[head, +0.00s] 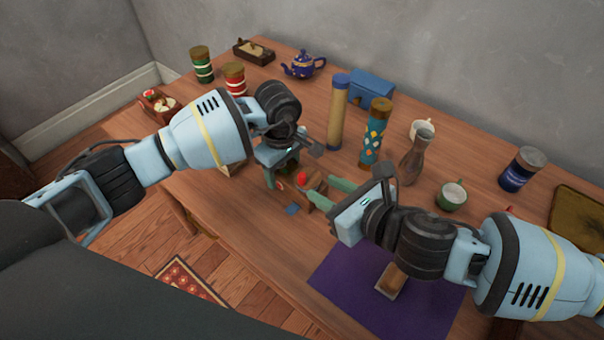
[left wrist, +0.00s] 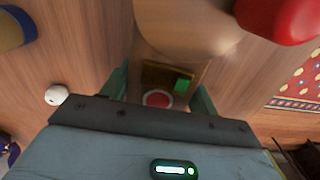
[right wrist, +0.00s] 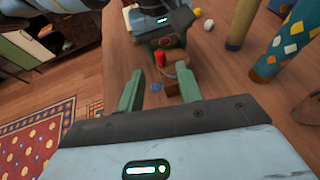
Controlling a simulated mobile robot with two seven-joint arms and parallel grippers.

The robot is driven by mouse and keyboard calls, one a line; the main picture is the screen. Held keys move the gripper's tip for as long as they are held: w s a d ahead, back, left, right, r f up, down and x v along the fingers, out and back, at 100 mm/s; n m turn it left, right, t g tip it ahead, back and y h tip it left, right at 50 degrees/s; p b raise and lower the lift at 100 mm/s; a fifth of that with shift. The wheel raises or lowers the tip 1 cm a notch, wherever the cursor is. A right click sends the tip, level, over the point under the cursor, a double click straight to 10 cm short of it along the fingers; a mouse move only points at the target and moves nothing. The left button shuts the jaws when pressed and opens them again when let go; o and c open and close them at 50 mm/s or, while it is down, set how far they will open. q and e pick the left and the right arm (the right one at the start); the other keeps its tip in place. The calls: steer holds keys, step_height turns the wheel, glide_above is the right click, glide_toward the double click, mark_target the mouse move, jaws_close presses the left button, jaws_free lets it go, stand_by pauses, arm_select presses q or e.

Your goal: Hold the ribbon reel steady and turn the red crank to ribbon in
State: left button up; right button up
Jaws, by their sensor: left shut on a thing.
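The small wooden ribbon reel (head: 313,184) stands on the table between my two grippers, with the red crank (head: 302,178) on its near side. In the right wrist view the crank's upright red knob (right wrist: 160,61) shows beside the reel (right wrist: 172,82). My left gripper (head: 281,176) is shut on the reel; the exact contact is partly hidden. My right gripper (head: 338,192) is open and empty, its green fingers pointing at the reel from the right. In the right wrist view the reel and crank show beyond and between its fingertips (right wrist: 158,88), apart from them.
A small blue piece (head: 292,209) lies in front of the reel. Behind stand a tall tan cylinder (head: 338,115), a patterned blue cylinder (head: 375,135) and a brown vase (head: 414,158). A purple mat (head: 345,275) with a wooden block (head: 391,282) lies below my right arm.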

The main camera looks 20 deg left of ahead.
mark_target(305, 178)
steer(key=x, duration=0.8)
steer(key=shift+a, duration=0.1)
steer(key=shift+c, duration=0.4)
jaws_close()
